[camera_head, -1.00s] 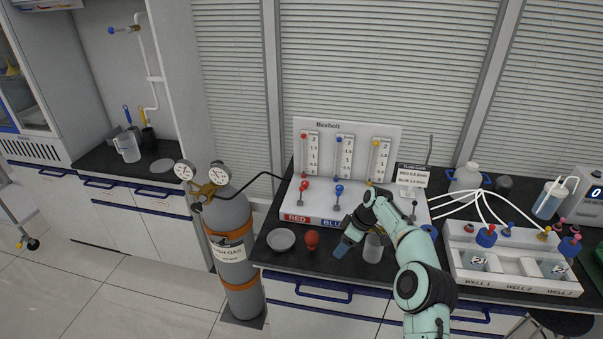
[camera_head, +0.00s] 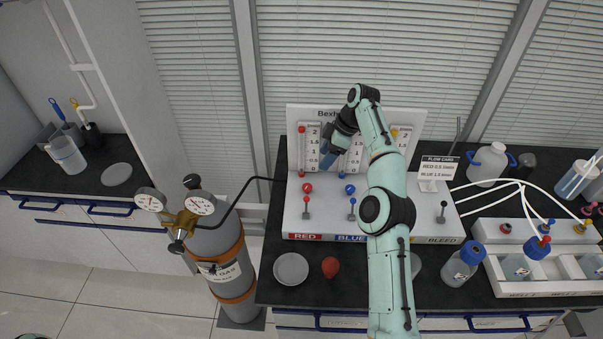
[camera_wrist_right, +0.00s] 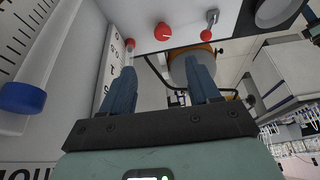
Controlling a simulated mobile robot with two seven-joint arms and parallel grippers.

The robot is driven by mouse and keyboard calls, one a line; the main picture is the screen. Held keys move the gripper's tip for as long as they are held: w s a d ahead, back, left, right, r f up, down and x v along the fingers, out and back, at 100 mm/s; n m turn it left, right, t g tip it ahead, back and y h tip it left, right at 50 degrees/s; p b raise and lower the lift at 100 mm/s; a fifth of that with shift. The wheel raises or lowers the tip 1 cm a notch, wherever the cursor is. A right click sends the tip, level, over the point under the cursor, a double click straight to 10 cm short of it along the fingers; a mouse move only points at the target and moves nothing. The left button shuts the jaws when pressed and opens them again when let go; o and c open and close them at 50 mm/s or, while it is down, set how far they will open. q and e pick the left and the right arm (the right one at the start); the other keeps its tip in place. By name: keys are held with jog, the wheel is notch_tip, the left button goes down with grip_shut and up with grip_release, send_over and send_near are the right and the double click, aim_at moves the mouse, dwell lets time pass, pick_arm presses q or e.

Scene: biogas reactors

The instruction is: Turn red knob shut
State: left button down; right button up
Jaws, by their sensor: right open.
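The red knob (camera_head: 307,187) sits on the white panel base above the RED label, at the left end of the row. In the right wrist view the red knob (camera_wrist_right: 163,32) shows a white mark and lies beyond the fingertips. My right gripper (camera_head: 327,158) is held in front of the upright gauge panel, above the red and blue knobs. In the right wrist view its two blue fingers (camera_wrist_right: 163,80) are apart with nothing between them. The gripper and the knob are apart. My left gripper is not in view.
The blue knob (camera_head: 350,189) is just right of the red one, and a grey lever (camera_head: 306,207) stands in front of the red knob. A gas cylinder (camera_head: 222,262) stands left of the bench. A dish (camera_head: 291,269) and a red bulb (camera_head: 330,267) lie in front.

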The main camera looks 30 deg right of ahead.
aim_at(308, 186)
jog(key=x, duration=1.3)
jog(key=shift+s+a, duration=0.1)
jog(key=shift+s, duration=0.25)
jog(key=c, duration=1)
